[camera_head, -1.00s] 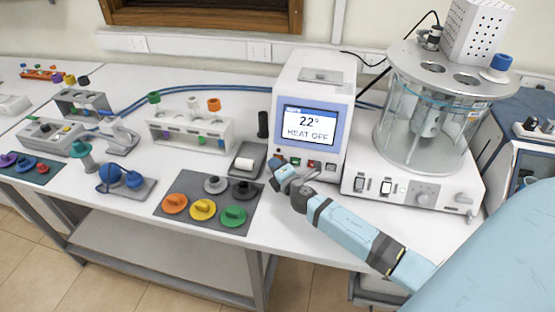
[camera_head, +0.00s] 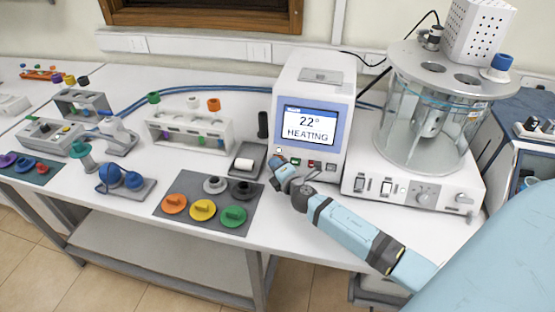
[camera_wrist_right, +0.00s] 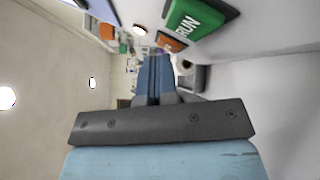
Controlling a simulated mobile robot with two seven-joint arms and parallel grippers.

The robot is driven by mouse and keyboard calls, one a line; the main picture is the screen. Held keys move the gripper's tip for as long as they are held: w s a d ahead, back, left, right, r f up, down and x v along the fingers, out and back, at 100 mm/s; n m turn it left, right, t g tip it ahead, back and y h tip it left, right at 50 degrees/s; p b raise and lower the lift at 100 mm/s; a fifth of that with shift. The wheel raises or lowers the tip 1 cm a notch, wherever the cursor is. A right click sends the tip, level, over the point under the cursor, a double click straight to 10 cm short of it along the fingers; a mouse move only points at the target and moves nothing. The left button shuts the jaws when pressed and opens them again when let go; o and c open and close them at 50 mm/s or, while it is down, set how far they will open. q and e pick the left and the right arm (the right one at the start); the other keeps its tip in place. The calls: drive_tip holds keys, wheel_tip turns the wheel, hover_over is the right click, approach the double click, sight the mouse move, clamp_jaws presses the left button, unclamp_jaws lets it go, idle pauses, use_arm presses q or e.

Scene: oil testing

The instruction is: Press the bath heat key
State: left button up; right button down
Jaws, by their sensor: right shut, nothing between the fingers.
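The white control unit (camera_head: 336,105) stands at the back of the bench; its screen (camera_head: 310,122) reads 22° and HEATING. A row of small keys sits below the screen, including a green key (camera_head: 313,164). My right gripper (camera_head: 277,162) is shut and empty, its tips at the left end of the key row. In the right wrist view, the shut fingers (camera_wrist_right: 155,62) reach toward the panel near an orange key (camera_wrist_right: 172,42), beside the green RUN key (camera_wrist_right: 187,20). The fingers hide part of the key area, and I cannot tell whether they touch a key.
The glass bath (camera_head: 425,130) stands on its white base right of the unit. A grey mat (camera_head: 188,222) with coloured caps and a grey tray (camera_head: 247,174) with a white roll lie left of my gripper. A test tube rack (camera_head: 190,124) stands farther left.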

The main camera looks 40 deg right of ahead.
drive_tip(key=shift+s+a+r, duration=0.25)
drive_tip(key=shift+s+a, duration=0.2)
drive_tip(key=shift+a, duration=0.1)
drive_tip(key=shift+p, duration=0.3)
drive_tip(key=shift+s+a+r+p, duration=0.4)
drive_tip(key=shift+s+a+r, duration=0.1)
drive_tip(key=shift+s+a, duration=0.35)
drive_tip(key=shift+s+a+r+p, duration=0.45)
drive_tip(key=shift+s+a, duration=0.25)
drive_tip(key=shift+a, duration=0.2)
